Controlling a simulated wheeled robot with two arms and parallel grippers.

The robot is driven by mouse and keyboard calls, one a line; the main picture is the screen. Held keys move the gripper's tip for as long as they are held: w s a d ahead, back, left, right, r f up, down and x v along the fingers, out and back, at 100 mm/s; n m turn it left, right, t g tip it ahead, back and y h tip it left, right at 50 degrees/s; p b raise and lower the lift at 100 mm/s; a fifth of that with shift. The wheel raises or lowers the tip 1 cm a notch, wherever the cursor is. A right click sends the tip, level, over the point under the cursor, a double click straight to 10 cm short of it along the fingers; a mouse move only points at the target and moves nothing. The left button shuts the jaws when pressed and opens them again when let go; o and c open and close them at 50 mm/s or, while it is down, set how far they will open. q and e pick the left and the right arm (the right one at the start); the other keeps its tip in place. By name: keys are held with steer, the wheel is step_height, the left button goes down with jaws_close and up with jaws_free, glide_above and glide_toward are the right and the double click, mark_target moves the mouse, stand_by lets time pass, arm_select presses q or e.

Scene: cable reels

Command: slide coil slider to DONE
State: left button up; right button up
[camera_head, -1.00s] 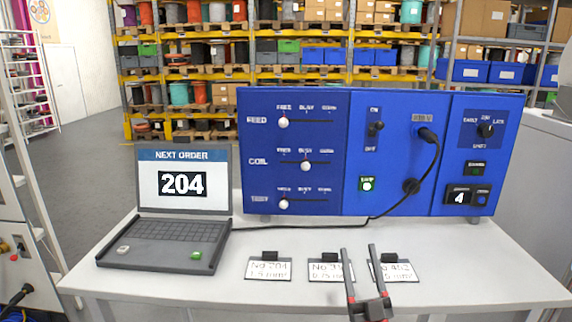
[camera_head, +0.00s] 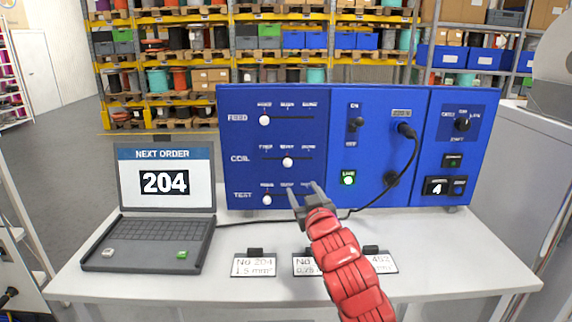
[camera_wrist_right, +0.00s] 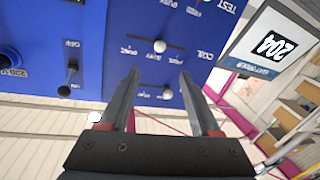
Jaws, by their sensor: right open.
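The blue panel (camera_head: 340,100) holds three sliders with white knobs. The coil slider knob (camera_head: 287,162) is in the middle row, at the middle mark of its slot; DONE is the rightmost mark. In the right wrist view, which is upside down, the coil knob (camera_wrist_right: 160,46) shows beyond the fingers, apart from them. My right gripper (camera_head: 305,190) is open and empty, in front of the panel's lower part, below and right of the coil knob in the head view. Its fingers (camera_wrist_right: 160,75) point at the panel. My left gripper is not in view.
The feed knob (camera_head: 264,120) and test knob (camera_head: 267,200) are at the left of their slots. A black cable (camera_head: 411,160) hangs right of the sliders. A laptop (camera_head: 150,240) showing 204 stands left. Label cards, including one (camera_head: 254,264) marked 204, lie on the table.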

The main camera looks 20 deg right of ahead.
mark_target(289, 165)
steer(key=w+p, duration=0.1)
steer(key=w, duration=0.3)
steer(key=w+p, duration=0.2)
steer(key=w, duration=0.3)
steer(key=w+d+p, duration=0.1)
steer(key=w+p, duration=0.1)
steer(key=w, duration=0.3)
steer(key=shift+w+d+r, duration=0.1)
steer(key=shift+r, duration=0.05)
steer(key=shift+w+p, duration=0.4)
steer(key=shift+w, duration=0.15)
jaws_close()
stand_by(0.7)
